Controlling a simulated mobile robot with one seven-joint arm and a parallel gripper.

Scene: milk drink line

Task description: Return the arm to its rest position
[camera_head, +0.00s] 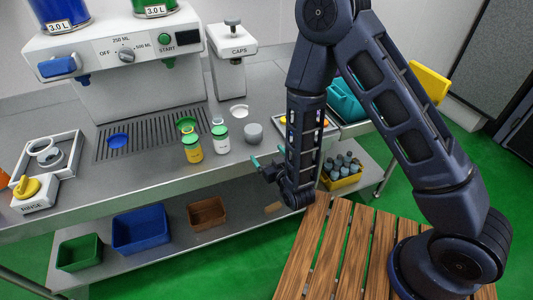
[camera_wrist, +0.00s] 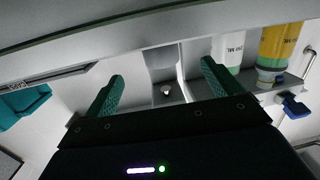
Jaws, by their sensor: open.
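My arm is bent over the wooden slatted platform, with its forearm hanging down in front of the steel counter. My gripper (camera_head: 262,168) is at the counter's front edge in the head view, right of the bottles. In the wrist view my gripper (camera_wrist: 160,85) shows two green fingers spread wide apart with nothing between them. A yellow bottle (camera_head: 192,150) and a white bottle (camera_head: 221,140) stand on the counter, apart from my gripper. Both also show at the upper right of the wrist view, the yellow bottle (camera_wrist: 280,45) and the white bottle (camera_wrist: 226,50).
The drink machine (camera_head: 125,60) and the caps dispenser (camera_head: 232,55) stand at the back of the counter (camera_head: 120,185). A rinse station (camera_head: 45,170) is at left. Below are green (camera_head: 80,253), blue (camera_head: 141,229) and brown bins (camera_head: 207,213). A yellow crate (camera_head: 341,181) holds several bottles.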

